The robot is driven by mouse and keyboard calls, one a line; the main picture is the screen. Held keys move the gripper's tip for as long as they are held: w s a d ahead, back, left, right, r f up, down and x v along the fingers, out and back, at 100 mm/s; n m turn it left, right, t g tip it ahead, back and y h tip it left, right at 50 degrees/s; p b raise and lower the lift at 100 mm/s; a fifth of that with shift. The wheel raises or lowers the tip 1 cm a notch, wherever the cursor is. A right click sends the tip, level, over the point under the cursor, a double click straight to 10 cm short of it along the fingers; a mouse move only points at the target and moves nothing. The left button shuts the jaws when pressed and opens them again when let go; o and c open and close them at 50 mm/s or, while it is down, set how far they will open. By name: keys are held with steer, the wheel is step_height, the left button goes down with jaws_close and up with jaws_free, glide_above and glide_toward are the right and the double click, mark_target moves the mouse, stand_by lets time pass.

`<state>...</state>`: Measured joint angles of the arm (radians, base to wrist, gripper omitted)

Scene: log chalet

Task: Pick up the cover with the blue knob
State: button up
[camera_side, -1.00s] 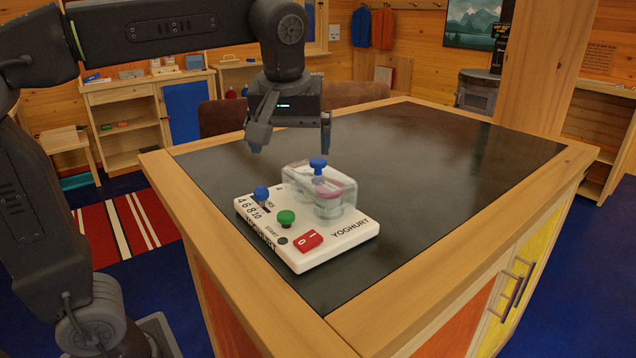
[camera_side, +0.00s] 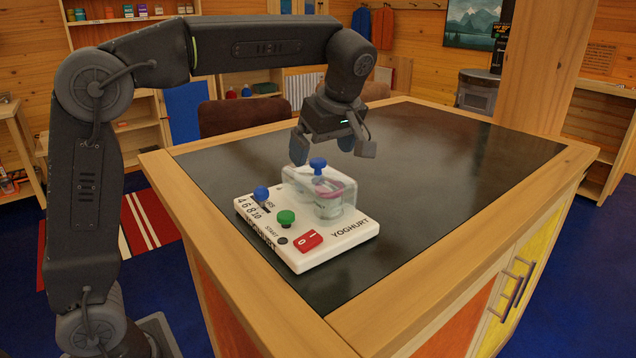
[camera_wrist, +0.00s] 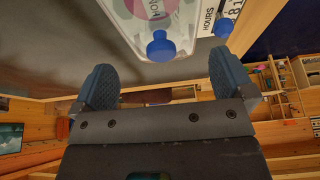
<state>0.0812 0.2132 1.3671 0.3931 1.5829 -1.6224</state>
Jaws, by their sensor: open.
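The clear cover (camera_side: 330,185) with the blue knob (camera_side: 318,165) sits on the white yoghurt maker (camera_side: 345,239), over a jar with a pink top (camera_side: 328,203). In the wrist view the blue knob (camera_wrist: 161,45) is at the top middle, beyond the fingertips, with part of the clear cover (camera_wrist: 150,20) behind it. My gripper (camera_side: 330,150) is open and empty. It is just above and behind the knob in the side view, not touching it. In the wrist view the two fingers of my gripper (camera_wrist: 160,85) are spread wide.
The yoghurt maker also carries a blue knob on its slider (camera_side: 261,194), a green button (camera_side: 286,218) and a red switch (camera_side: 308,241). The dark tabletop (camera_side: 450,165) is clear to the right and behind. A wooden rim (camera_side: 245,285) edges it.

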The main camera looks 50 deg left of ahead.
mark_target(319, 161)
steer(key=shift+d+x, duration=0.2)
steer(key=shift+x, duration=2.9)
steer(key=shift+s+f, duration=0.1)
steer(key=c, duration=0.6)
